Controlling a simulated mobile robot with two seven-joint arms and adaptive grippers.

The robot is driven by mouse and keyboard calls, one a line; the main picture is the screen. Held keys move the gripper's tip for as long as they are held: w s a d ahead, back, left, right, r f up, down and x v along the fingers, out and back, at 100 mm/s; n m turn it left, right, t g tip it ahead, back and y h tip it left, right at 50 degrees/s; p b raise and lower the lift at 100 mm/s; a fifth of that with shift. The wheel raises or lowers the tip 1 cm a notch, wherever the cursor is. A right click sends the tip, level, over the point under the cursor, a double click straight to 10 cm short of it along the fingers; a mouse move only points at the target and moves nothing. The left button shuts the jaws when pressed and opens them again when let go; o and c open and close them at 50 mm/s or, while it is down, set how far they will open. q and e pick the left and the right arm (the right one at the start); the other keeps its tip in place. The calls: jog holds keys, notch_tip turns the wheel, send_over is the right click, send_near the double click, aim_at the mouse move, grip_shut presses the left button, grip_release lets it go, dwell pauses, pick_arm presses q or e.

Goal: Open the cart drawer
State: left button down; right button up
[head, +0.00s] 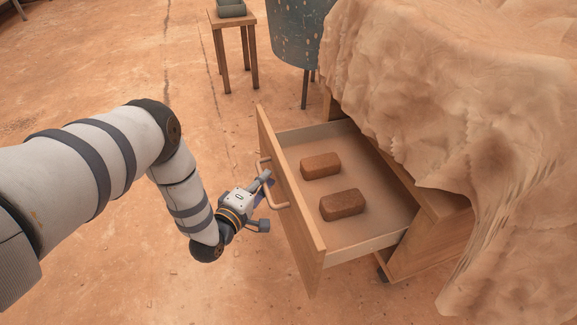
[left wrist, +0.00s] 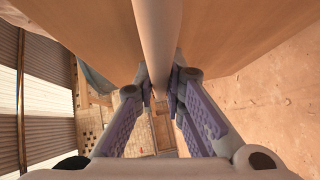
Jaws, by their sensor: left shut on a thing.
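The cart (head: 430,240) is a wooden cabinet on casters, partly hidden under a draped tan cloth. Its drawer (head: 375,241) is pulled well out, with the inside showing. Two brown brick-like blocks lie in it, one farther back (head: 320,166) and one nearer (head: 342,205). A curved handle (head: 279,206) is on the drawer front. My left gripper (head: 266,199) is at the handle, shut on it. In the left wrist view the handle bar (left wrist: 157,45) runs between the fingers (left wrist: 160,95). My right gripper is not in view.
A small wooden stool (head: 232,22) with a grey-green item on top stands at the back. A speckled dark blue drum-like object (head: 296,30) on legs stands beside it. The reddish floor (head: 120,270) left of the drawer is clear.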

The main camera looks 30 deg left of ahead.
pick_arm(q)
jog(key=s+a+p, duration=0.1)
jog(key=s+a, duration=0.3)
jog(key=s, duration=0.1)
jog(key=shift+s, duration=0.2)
jog(key=shift+a, duration=0.1)
jog(key=c, duration=1.7)
grip_release()
jog(key=shift+o, duration=0.2)
jog(key=s+d+r, duration=0.1)
jog(key=s, duration=1.1)
jog(key=shift+d+r, duration=0.3)
jog(key=shift+r, duration=0.05)
jog(key=shift+f, duration=0.1)
